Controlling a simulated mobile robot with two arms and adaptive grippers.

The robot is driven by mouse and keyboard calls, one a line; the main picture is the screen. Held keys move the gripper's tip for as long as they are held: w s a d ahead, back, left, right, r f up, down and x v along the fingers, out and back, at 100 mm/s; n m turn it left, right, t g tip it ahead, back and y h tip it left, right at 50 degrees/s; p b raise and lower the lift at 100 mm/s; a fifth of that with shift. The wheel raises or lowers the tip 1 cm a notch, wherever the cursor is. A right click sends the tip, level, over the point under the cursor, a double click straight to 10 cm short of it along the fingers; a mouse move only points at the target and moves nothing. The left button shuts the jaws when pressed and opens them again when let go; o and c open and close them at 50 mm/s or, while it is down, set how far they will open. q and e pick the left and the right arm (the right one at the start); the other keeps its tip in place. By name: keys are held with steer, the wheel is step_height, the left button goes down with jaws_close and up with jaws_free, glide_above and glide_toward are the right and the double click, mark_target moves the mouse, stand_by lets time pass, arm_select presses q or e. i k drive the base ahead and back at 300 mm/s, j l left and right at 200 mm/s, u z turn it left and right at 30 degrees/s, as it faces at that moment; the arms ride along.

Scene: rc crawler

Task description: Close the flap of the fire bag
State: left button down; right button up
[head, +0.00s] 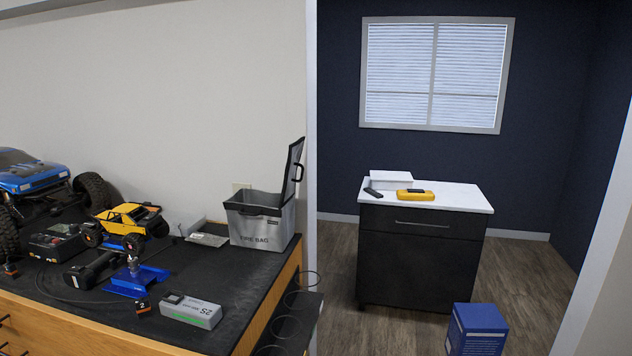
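The fire bag (261,232) is a silver-grey box with dark trim and "FIRE BAG" on its front. It stands at the right end of the black-topped workbench in the head view. Its flap (293,172) stands up, tilted outward at the bag's right side, with a dark handle on it. The top of the bag looks open and dark inside. Neither of my grippers shows in the head view.
The workbench (225,312) also holds a yellow crawler (128,218), a blue truck (30,172), a blue stand (137,282), a grey S2 box (191,310) and a grey tray (208,236). Beyond a doorway stand a dark cabinet (405,262) and a blue box (477,328) on the floor.

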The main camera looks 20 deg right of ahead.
mark_target(295, 149)
steer(key=i+l, duration=0.15)
steer(key=l, duration=0.25)
steer(key=i+l, duration=0.2)
steer(key=l, duration=0.15)
steer(key=i+l, duration=0.15)
steer(key=l, duration=0.25)
steer(key=i+l+u, duration=0.1)
steer(key=l, duration=0.25)
steer(key=i+l, duration=0.2)
steer(key=l, duration=0.2)
steer(key=i+l, duration=0.15)
steer(key=l, duration=0.25)
steer(key=i+l, duration=0.15)
steer(key=l, duration=0.25)
